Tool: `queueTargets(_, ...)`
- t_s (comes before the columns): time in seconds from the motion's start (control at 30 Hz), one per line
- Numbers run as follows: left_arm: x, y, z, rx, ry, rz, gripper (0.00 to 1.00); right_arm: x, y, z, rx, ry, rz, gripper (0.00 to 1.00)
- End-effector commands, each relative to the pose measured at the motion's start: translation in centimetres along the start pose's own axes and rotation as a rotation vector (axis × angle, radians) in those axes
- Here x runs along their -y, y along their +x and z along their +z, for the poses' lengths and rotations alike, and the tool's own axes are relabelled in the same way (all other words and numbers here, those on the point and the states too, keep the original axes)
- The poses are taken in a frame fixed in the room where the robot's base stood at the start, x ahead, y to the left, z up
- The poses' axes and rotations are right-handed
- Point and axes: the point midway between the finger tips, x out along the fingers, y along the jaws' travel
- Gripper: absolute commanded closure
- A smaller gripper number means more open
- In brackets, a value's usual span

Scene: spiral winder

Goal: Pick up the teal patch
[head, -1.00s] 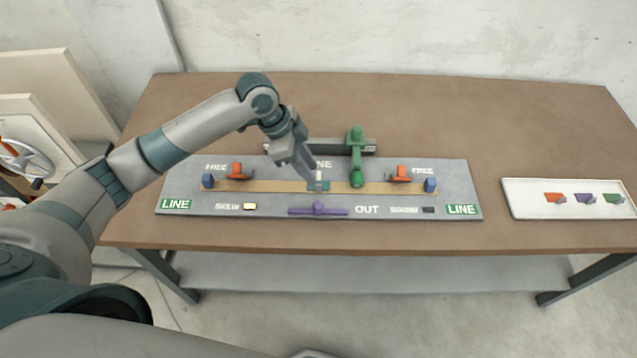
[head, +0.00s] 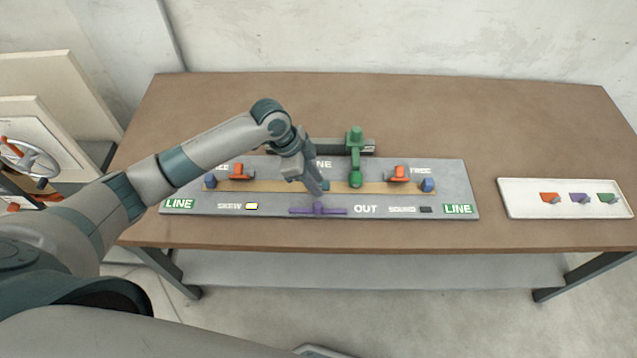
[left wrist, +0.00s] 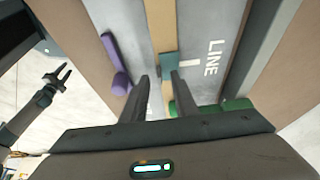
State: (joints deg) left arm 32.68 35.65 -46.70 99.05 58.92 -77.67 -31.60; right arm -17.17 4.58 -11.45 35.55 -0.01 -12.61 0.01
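The teal patch (head: 326,185) lies on the tan strip (head: 262,186) of the grey board. In the head view my left gripper (head: 320,191) partly covers it. The patch (left wrist: 168,64) shows fully in the left wrist view, with a small white piece beside it toward the LINE label. There my left gripper (left wrist: 160,77) has its fingers apart with nothing between them, just short of the patch. I cannot tell its height above the board. My right gripper (left wrist: 60,78) shows small at the left of the wrist view, its prongs spread, away from the board.
A green post and arm (head: 355,158) stands close to the right of the patch. A purple bar (head: 318,210) lies at the near side. Orange pieces (head: 241,172) and blue pegs (head: 428,185) sit toward the strip's ends.

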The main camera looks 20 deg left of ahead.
Motion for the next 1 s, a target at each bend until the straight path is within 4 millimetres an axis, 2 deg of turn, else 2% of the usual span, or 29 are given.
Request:
queueTargets(0.43,0.00,0.09,0.01,0.000,0.001,0.000,0.73,0.01,0.02,0.00,0.000,0.000,0.000,0.64)
queueTargets(0.47,0.00,0.09,0.01,0.000,0.001,0.000,0.76,0.01,0.02,0.00,0.000,0.000,0.000,0.64)
queueTargets(0.57,0.00,0.09,0.02,0.000,0.001,0.000,1.00,0.01,0.02,0.01,0.000,0.000,0.000,0.64)
queueTargets(1.0,0.04,-0.04,-0.04,0.000,0.001,-0.001,1.00,0.02,0.13,0.04,0.000,0.000,0.000,0.64)
